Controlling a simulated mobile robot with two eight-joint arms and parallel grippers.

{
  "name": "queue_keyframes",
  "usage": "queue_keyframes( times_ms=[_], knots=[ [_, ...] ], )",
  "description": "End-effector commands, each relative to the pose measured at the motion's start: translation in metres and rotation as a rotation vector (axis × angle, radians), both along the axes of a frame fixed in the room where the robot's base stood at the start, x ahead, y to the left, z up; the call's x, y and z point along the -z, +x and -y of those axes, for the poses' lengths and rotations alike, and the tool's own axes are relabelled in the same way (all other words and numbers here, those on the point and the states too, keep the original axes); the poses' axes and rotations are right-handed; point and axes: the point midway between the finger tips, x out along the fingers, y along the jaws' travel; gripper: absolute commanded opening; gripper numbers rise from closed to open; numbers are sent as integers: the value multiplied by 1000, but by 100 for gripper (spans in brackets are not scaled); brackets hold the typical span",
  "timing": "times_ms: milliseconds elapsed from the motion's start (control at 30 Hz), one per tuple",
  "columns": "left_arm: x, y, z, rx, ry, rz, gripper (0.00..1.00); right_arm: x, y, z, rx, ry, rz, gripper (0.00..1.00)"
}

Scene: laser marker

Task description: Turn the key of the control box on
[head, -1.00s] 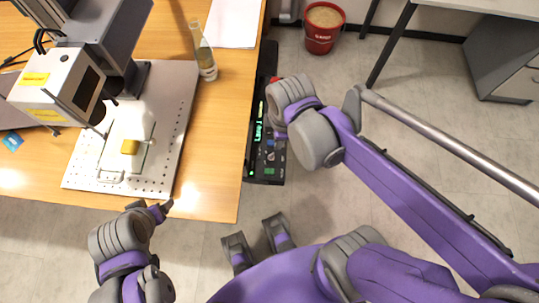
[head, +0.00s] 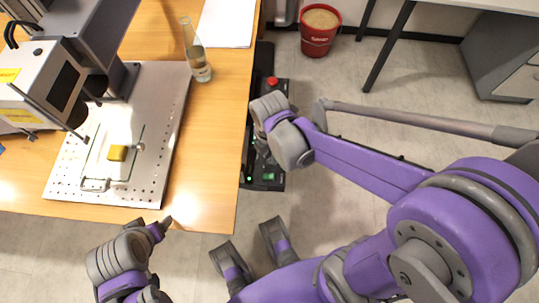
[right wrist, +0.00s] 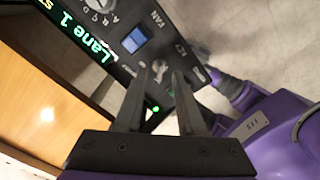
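The control box (head: 268,176) is a dark panel beside the table's right edge in the head view, partly covered by my right arm. In the right wrist view its panel (right wrist: 112,52) shows green "Lane 1" text, a dial, a blue-lit button and labels. A small metallic key (right wrist: 159,68) shows at the fingertips, near the "KEY" label. My right gripper (right wrist: 159,74) has its two dark fingers apart, with the key between or just beyond their tips; contact is unclear. My left gripper (head: 163,226) is near the table's front edge; its opening is unclear.
A red emergency button (head: 272,81) is at the box's far end. The wooden table (head: 215,150) holds a laser marker (head: 45,75), a perforated plate (head: 150,165) with a yellow block (head: 117,153), and a bottle (head: 197,62). A red bucket (head: 319,42) stands on the floor.

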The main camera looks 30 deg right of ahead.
Motion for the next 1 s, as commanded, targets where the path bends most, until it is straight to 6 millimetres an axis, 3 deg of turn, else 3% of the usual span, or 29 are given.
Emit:
queue_keyframes(
  times_ms=[133,433,667,1000],
  knots=[
    [4,0,0,0,0,-1,78,11,0,0,1,0,0,39],
    [4,0,0,0,0,-1,78,12,0,0,1,0,1,39],
    [4,0,0,0,0,-1,78,12,0,0,1,0,1,0],
    [4,0,0,0,0,-1,78,12,0,0,2,0,1,0]
  ],
)
